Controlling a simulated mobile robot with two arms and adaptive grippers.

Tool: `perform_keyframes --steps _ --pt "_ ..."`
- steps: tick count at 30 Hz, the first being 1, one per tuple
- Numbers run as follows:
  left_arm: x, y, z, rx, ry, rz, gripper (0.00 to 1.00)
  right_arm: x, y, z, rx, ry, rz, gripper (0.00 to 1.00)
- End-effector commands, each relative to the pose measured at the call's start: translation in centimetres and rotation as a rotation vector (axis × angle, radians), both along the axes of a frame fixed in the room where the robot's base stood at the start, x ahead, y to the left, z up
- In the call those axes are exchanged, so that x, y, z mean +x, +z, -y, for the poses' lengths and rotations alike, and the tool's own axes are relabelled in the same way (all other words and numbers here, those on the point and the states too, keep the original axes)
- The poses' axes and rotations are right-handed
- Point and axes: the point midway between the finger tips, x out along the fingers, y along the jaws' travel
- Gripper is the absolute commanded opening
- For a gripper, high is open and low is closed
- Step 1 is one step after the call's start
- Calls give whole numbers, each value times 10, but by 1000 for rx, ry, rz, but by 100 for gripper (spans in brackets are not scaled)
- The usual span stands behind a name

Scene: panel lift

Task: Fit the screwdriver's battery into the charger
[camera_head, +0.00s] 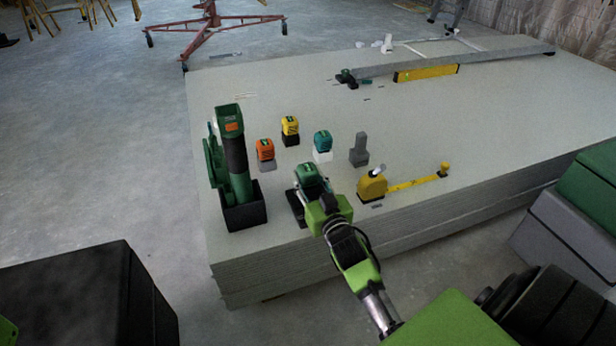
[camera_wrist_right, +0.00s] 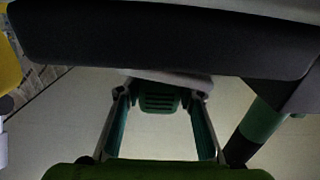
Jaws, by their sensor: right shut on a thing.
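My right gripper (camera_head: 313,190) is shut on a green battery (camera_head: 307,172) near the front edge of the panel stack. In the right wrist view the battery (camera_wrist_right: 159,99) sits between the two fingers. A dark flat base (camera_head: 296,205), perhaps the charger, shows beside and under the gripper. I cannot tell whether the battery touches it. The green and black screwdriver (camera_head: 235,155) stands upright in a black holder (camera_head: 244,216), left of the gripper. My left gripper is not in view.
Behind the gripper stand an orange battery (camera_head: 265,149), a yellow battery (camera_head: 290,126), a teal battery (camera_head: 322,141) and a grey block (camera_head: 359,148). A yellow tape measure (camera_head: 372,185) is close on the right. The panel top (camera_head: 470,115) is mostly clear farther right.

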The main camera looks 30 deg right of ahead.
Motion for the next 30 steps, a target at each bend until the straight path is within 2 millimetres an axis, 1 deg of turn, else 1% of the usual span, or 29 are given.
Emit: perform_keyframes --steps 10,11,12,13,24,26,29,30 --pt "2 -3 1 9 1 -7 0 0 2 0 -1 1 4 9" --pt "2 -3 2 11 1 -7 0 0 2 0 -1 1 4 37" --pt "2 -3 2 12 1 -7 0 0 2 0 -1 1 4 47" --pt "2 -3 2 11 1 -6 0 0 1 0 -1 1 4 54" --pt "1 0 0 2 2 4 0 -2 -2 0 1 0 -3 54" --pt "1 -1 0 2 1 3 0 -6 -2 -1 1 0 -4 54" --pt "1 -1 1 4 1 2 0 -19 -3 -4 2 0 -4 54" --pt "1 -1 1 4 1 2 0 -26 -2 -6 2 0 -3 54"
